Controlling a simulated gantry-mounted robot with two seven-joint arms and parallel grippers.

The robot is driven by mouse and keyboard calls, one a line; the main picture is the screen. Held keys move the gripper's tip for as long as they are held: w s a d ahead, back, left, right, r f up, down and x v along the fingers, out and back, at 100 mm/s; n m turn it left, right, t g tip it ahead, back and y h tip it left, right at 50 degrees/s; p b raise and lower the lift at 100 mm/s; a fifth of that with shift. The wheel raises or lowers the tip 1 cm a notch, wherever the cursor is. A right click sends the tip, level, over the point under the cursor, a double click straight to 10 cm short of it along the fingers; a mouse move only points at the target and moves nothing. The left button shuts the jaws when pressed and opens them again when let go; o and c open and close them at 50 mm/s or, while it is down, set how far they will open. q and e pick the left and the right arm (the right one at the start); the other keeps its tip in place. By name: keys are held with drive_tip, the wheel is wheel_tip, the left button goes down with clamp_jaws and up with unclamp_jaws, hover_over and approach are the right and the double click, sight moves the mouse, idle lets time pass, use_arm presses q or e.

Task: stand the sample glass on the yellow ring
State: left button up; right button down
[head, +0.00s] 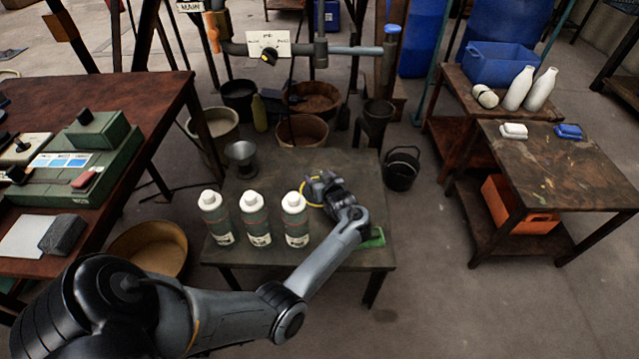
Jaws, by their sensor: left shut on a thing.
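The yellow ring (303,194) lies on the small dark table, right behind the bottles. Only its left part shows; my gripper hides the rest. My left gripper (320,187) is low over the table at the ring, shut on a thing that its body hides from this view. I take this to be the sample glass, but I cannot make out its outline, or whether it touches the ring or stands upright. My right gripper is not in view.
Three green bottles with white caps (256,218) stand in a row just left of my gripper. A grey metal cup (241,158) is at the table's back left. A green thing (374,238) lies partly under my arm. The table's back middle is clear.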

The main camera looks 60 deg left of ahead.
use_arm(q)
drive_tip(key=shift+w, duration=0.1)
drive_tip(key=shift+f, duration=0.2)
drive_tip(key=o, duration=1.3)
